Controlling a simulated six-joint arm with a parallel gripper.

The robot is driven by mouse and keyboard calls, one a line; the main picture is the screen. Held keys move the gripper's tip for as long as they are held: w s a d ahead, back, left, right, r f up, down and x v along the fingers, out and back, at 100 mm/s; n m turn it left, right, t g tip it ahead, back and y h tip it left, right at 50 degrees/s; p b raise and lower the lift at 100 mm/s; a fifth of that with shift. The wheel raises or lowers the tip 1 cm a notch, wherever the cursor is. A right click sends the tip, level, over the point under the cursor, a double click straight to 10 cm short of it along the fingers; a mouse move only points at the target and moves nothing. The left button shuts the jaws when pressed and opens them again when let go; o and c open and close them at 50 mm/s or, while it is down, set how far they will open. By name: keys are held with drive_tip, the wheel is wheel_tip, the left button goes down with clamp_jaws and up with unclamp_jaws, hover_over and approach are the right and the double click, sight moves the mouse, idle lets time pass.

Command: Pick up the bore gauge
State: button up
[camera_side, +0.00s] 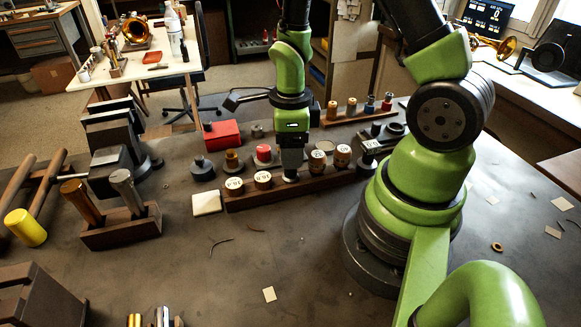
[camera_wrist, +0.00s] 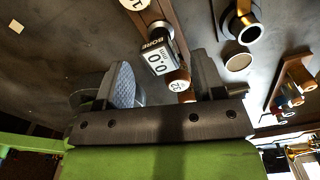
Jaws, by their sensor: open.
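The bore gauge (camera_wrist: 158,60) shows in the wrist view as a dark block with a white face reading "BORE" and "0.0 mm". It stands over a wooden rack, in line with white-topped plugs, and appears between my fingers. My gripper (camera_wrist: 165,80) is open, with one finger on each side of it and a visible gap to each. In the side view, my gripper (camera_side: 291,165) points down over the rack (camera_side: 245,201). There it covers most of what is between its fingers, so I cannot make out the gauge clearly.
A red box (camera_side: 221,132) and a second rack (camera_side: 345,118) lie behind.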

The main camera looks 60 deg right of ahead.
sight(291, 172)
drive_tip(key=shift+w+f, duration=0.1)
drive_tip(key=shift+f, duration=2.3)
drive_tip(key=c, duration=1.1)
